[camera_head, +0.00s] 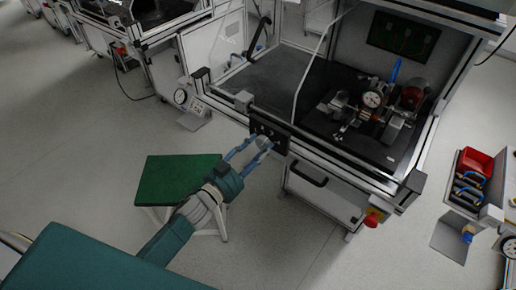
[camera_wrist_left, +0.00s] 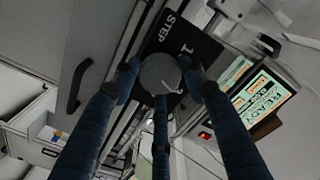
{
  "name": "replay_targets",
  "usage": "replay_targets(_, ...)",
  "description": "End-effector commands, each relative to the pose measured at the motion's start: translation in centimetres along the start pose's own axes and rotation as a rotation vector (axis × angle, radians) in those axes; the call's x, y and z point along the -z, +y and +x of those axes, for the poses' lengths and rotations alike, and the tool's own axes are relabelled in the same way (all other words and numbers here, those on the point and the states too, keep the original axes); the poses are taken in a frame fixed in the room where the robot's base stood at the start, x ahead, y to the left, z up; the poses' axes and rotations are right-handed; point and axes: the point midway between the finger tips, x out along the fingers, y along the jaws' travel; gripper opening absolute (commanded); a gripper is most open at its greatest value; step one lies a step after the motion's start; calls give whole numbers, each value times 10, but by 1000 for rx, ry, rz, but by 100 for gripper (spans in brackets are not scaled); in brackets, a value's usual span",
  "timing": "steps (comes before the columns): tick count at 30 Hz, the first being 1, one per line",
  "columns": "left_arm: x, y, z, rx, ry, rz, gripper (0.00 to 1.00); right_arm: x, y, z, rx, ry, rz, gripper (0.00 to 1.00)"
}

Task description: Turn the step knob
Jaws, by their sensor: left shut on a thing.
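The step knob (camera_wrist_left: 160,74) is a round grey knob on a black panel (camera_wrist_left: 193,45) marked STEP in the left wrist view. In the head view the knob (camera_head: 263,142) is a small light disc at the front of the test bench. My left gripper (camera_head: 254,147) reaches it from the lower left. In the left wrist view the blue fingers of my left gripper (camera_wrist_left: 162,80) are closed around the knob, one on each side and one below. The finger contacts are partly hidden. My right gripper is in neither view.
A green-topped stool (camera_head: 172,178) stands just left of my left wrist. A drawer handle (camera_head: 308,174) sits below the panel. A red button (camera_head: 371,219) is at the bench's lower right. A lit READY display (camera_wrist_left: 263,92) is beside the panel.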

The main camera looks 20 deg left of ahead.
Motion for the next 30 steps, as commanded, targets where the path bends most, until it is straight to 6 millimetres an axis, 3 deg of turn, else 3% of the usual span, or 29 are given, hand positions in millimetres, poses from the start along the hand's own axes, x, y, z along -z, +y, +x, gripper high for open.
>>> replay_targets(18,8,-4,2,5,17,52,16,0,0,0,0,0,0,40)
replay_targets(19,8,-4,2,5,17,51,44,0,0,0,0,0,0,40)
replay_targets(21,8,-4,2,5,17,51,58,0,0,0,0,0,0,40)
replay_targets(30,4,-1,0,2,8,49,62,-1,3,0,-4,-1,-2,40)
